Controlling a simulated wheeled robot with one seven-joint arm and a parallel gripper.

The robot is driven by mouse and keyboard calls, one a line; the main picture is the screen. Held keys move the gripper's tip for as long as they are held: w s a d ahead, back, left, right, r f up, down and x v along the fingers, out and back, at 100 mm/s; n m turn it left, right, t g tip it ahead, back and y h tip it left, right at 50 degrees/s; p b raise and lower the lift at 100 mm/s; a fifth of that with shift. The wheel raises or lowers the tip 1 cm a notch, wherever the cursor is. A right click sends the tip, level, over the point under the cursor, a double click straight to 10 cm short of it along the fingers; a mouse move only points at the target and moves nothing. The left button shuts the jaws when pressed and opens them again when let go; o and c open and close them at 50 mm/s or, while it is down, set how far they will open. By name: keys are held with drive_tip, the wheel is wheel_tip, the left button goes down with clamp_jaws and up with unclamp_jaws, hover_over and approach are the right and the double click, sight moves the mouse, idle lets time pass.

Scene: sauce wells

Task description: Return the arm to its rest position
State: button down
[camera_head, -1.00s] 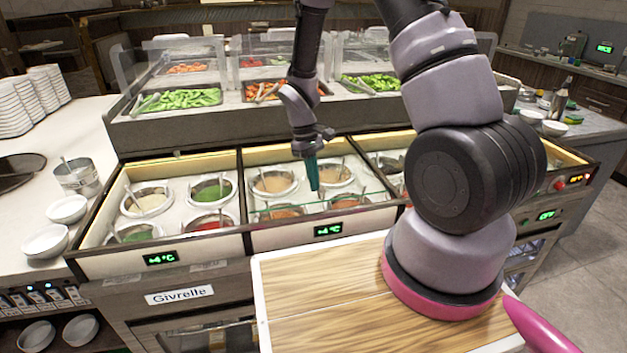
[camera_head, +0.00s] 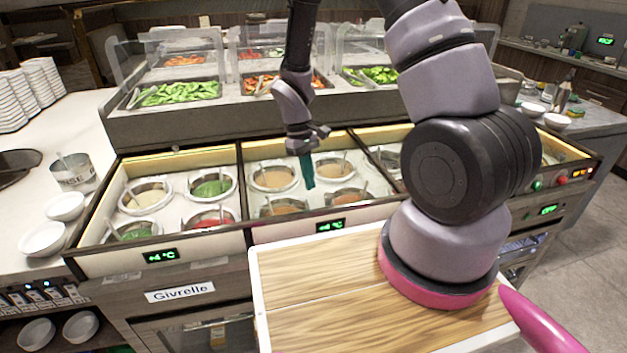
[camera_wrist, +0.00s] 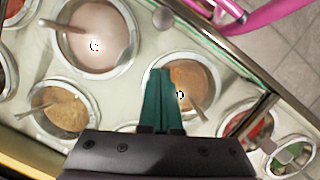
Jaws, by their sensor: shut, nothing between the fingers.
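My gripper (camera_head: 308,184) has teal fingers pointing down over the middle sauce bay in the head view. The fingers are pressed together and empty. In the wrist view my gripper (camera_wrist: 161,75) shows its two teal fingers side by side, above the gap among several round wells. One well of orange-brown sauce (camera_wrist: 190,90) lies just behind the fingertips, partly hidden by them. A pale pinkish well (camera_wrist: 98,40) is to the upper left, and a tan well (camera_wrist: 66,112) to the lower left. My arm runs up and across the right half of the head view.
The left bay holds a green sauce well (camera_head: 211,188) and others, with spoons in them. Behind stands a raised salad counter with green vegetables (camera_head: 178,93) under clear guards. White bowls (camera_head: 65,206) and a metal container (camera_head: 73,172) stand on the left counter.

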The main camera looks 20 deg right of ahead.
drive_tip(key=s+d+r+m+t+y, duration=0.1)
drive_tip(key=d+r+m+t, duration=0.1)
drive_tip(key=r, duration=1.2)
drive_tip(key=d+r+m+t+y, duration=0.1)
drive_tip(key=d+r+m+t, duration=0.15)
drive_tip(key=r, duration=1.05)
drive_tip(key=s+d+r+m+t, duration=0.1)
drive_tip(key=s+r+m+t, duration=0.1)
drive_tip(key=s+r, duration=0.3)
drive_tip(key=s+d+r+m+t+y, duration=0.1)
drive_tip(key=s+d+r+m+t, duration=0.1)
drive_tip(key=s+r, duration=0.4)
drive_tip(key=shift+r+m+t, duration=0.55)
drive_tip(key=shift+r, duration=0.15)
